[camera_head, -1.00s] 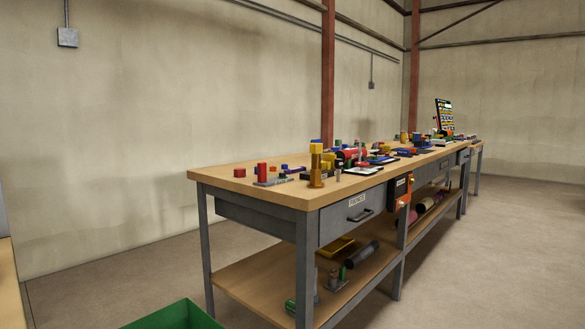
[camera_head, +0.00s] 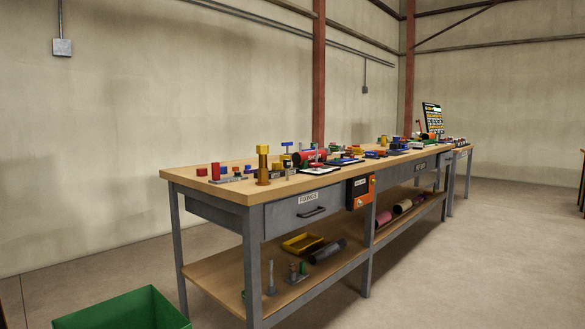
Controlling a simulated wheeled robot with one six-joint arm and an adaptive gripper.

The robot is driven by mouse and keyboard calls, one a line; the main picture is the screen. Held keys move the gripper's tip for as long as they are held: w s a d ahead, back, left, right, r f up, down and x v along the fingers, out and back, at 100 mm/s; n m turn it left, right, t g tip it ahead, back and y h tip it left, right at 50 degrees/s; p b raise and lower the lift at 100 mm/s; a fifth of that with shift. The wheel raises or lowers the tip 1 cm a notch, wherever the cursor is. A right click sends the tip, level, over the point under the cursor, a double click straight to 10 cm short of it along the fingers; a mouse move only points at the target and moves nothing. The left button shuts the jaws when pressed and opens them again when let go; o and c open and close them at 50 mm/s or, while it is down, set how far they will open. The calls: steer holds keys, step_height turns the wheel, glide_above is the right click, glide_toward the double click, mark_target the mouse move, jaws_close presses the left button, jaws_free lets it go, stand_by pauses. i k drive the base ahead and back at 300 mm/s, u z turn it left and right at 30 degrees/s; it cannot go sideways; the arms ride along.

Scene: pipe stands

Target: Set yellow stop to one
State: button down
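The long workbench (camera_head: 215,178) with a wooden top and grey legs stands ahead, running away to the right. A yellow-topped brass post (camera_head: 263,166) stands upright near its front corner. Other small yellow parts lie among the clutter farther along the top. I cannot tell which yellow part is the stop, and no number marks are readable at this distance. An orange and black box (camera_head: 361,191) is fixed to the bench front, beside the drawer (camera_head: 308,208). My gripper does not show in this view.
A green bin (camera_head: 125,310) stands on the floor at the lower left. The bench's lower shelf (camera_head: 215,273) holds a yellow tray (camera_head: 302,243) and pipes. A dark display board (camera_head: 432,119) stands at the far end. The floor to the right of the bench is open.

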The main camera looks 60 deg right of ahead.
mark_target(277, 166)
steer(key=z, duration=0.9)
steer(key=i, duration=0.25)
steer(key=z, duration=0.05)
